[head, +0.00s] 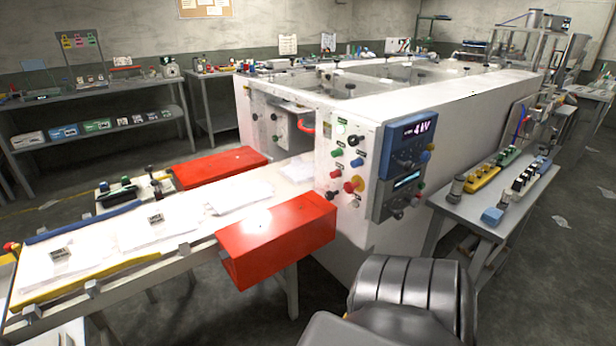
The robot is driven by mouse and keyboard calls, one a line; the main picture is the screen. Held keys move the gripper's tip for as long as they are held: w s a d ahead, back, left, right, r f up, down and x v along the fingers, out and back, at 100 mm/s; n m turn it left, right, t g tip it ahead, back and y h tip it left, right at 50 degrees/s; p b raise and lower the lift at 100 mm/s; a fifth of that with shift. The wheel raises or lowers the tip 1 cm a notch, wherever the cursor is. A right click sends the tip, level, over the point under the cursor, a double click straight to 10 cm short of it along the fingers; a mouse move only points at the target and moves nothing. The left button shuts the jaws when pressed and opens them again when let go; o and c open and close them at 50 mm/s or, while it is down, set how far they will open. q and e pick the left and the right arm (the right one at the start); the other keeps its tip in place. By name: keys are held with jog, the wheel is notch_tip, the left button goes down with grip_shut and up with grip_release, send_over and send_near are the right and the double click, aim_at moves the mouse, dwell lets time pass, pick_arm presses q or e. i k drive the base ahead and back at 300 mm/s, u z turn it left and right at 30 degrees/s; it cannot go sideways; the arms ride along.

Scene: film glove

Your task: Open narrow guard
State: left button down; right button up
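A large white machine (440,105) stands in the middle of the head view. Its near left end has a recessed opening over the belt, with a clear-looking panel (275,122) and a red handle (307,127) at the panel's right side. I cannot tell for sure which part is the narrow guard; this panel appears closed. Two red box-shaped covers flank the belt: a near one (275,238) and a far one (218,167). Neither of my grippers is in view. A dark grey rounded part of my own arm shows at the bottom right, with no fingers visible.
A control panel (404,165) with coloured buttons and a display is on the machine's front corner. A feed table (120,245) with white sheets runs to the left. A side table (500,205) with connectors stands at the right. Shelves (95,110) line the back left.

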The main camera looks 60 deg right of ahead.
aim_at(240, 237)
jog(key=z, duration=2)
